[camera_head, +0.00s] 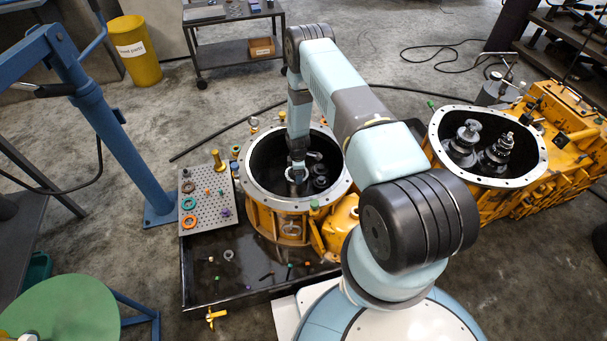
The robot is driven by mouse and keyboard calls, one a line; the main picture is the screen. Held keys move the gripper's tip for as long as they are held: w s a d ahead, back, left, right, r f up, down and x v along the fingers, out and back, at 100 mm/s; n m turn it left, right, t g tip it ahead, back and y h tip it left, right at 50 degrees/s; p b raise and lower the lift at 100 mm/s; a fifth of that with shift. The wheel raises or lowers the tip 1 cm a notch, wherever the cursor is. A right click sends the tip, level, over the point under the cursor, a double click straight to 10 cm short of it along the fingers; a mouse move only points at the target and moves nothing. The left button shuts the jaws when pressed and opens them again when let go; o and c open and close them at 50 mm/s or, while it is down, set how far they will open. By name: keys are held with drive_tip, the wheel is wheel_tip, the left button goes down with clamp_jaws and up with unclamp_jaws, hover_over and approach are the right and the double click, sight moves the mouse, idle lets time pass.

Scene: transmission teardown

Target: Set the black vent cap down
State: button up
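My gripper (297,174) points down inside the open, round yellow housing (266,207). Its fingers are small and dark against the black interior, so I cannot tell if they are open or hold anything. I cannot pick out the black vent cap for certain. It may be hidden in the dark housing or among the small parts. A grey perforated plate (212,213) with coloured rings and small parts lies left of the housing. A black tray (205,289) under the housing holds several small loose parts in front.
A second yellow housing (560,152) with dark gear shafts stands at the right. A blue hoist frame (110,125) rises at the left. A yellow bin (135,52) and a grey cart (235,50) stand behind. A green round top (62,312) is at the lower left.

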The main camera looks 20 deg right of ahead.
drive_tip(key=shift+f, duration=0.35)
drive_tip(key=shift+r, duration=0.1)
drive_tip(key=c, duration=1.3)
